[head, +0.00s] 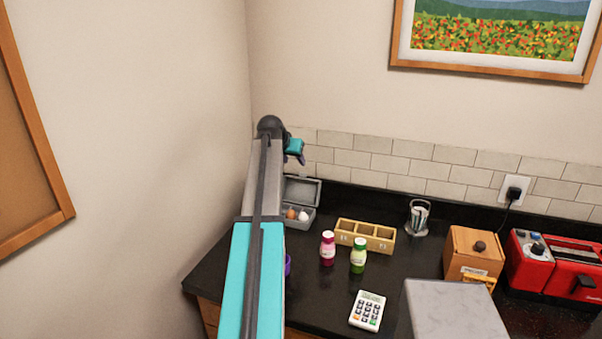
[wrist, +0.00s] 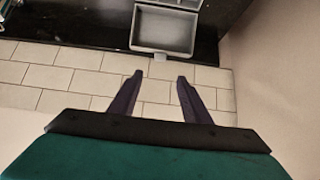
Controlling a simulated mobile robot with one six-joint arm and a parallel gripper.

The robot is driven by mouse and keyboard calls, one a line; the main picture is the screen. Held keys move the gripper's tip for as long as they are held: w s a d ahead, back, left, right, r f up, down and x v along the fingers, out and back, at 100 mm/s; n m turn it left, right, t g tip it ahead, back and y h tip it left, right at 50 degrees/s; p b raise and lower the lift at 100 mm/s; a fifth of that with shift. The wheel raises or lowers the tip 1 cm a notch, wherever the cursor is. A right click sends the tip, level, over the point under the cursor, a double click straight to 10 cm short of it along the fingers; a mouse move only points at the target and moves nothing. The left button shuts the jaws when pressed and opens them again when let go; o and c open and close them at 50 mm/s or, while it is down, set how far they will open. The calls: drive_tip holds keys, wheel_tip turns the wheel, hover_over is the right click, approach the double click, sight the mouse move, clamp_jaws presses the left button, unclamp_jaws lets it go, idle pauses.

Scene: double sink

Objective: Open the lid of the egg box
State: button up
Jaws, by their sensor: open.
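The grey egg box (head: 301,207) stands on the dark counter in the back left corner, partly hidden behind my arm in the head view. Its lid (head: 302,190) is raised and leans back toward the tiled wall. A brown egg and a white egg show in its base. In the wrist view the inside of the lid (wrist: 163,30) is at the top centre, with part of the base above it. My gripper (wrist: 159,76) is open and empty, above the lid and near the tiles, apart from the box. It also shows in the head view (head: 300,158).
A wooden compartment box (head: 366,235), a pink bottle (head: 327,248) and a green bottle (head: 358,255) stand right of the egg box. A calculator (head: 368,310) lies in front. A wooden box (head: 473,252) and red toaster (head: 553,265) are farther right. Walls close off the corner.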

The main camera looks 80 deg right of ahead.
sight(302, 178)
drive_tip(key=p+x, duration=0.4)
drive_tip(key=x, duration=0.9)
drive_tip(key=shift+s+d+f, duration=0.1)
drive_tip(key=shift+d+f, duration=0.1)
drive_tip(key=shift+f, duration=0.05)
clamp_jaws()
